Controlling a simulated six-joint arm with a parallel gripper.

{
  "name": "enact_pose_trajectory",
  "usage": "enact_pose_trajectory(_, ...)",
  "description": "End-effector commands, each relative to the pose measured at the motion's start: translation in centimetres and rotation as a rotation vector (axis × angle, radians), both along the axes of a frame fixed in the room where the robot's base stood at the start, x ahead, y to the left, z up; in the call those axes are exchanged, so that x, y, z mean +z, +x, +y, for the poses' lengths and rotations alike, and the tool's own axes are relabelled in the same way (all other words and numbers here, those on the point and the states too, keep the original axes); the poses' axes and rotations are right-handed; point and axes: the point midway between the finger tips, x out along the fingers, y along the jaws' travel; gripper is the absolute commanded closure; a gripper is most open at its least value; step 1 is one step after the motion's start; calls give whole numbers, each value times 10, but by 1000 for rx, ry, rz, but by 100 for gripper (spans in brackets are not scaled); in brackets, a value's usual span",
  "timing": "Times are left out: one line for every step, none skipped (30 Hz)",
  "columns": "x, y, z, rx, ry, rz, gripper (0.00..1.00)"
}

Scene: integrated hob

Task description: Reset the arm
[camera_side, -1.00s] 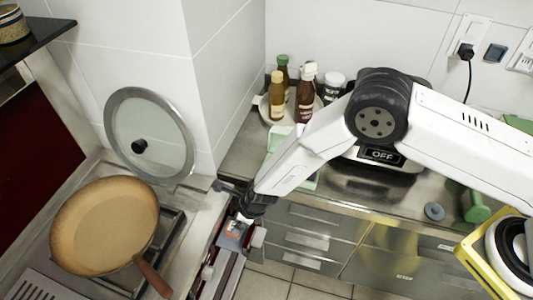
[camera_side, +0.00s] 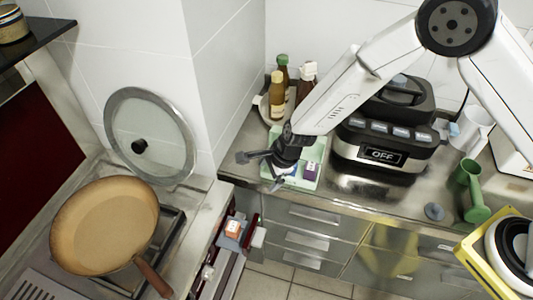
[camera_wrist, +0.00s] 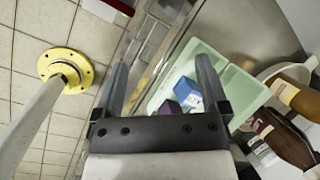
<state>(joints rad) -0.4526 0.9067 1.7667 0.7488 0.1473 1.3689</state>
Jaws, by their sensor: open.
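My gripper (camera_side: 262,168) is open and empty in the side view, raised above the front edge of the steel counter by the green tray. In the wrist view the two dark fingers of my gripper (camera_wrist: 160,85) are spread apart with nothing between their tips. Behind the fingers, the pale green tray (camera_wrist: 243,92) holds a purple box (camera_wrist: 168,108) and a blue and white box (camera_wrist: 187,93). An orange and white box (camera_side: 233,228) lies in the open drawer (camera_side: 222,262), apart from the gripper.
A frying pan (camera_side: 105,225) sits on the hob, with a glass lid (camera_side: 150,125) leaning behind it. Bottles (camera_side: 277,95) stand behind the tray.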

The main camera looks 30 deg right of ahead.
Motion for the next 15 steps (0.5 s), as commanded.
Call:
enact_pose_trajectory(13,0,-13,58,-23,-19,6)
enact_pose_trajectory(20,-1,-19,97,-37,-28,6)
enact_pose_trajectory(28,-3,-28,150,-57,-41,6)
enact_pose_trajectory(34,-5,-35,189,-73,-50,6)
enact_pose_trajectory(40,-7,-41,229,-88,-58,6)
enact_pose_trajectory(47,-10,-51,280,-109,-70,6)
enact_pose_trajectory(53,-12,-57,319,-125,-79,6)
enact_pose_trajectory(59,-15,-64,357,-141,-86,6)
enact_pose_trajectory(66,-18,-73,411,-162,-96,6)
enact_pose_trajectory(71,-21,-79,449,-177,-104,6)
enact_pose_trajectory(76,-24,-86,488,-194,-111,6)
enact_pose_trajectory(82,-29,-95,540,-216,-120,6)
enact_pose_trajectory(87,-33,-101,580,-232,-127,6)
enact_pose_trajectory(92,-36,-108,618,-247,-133,6)
enact_pose_trajectory(98,-42,-117,671,-269,-140,6)
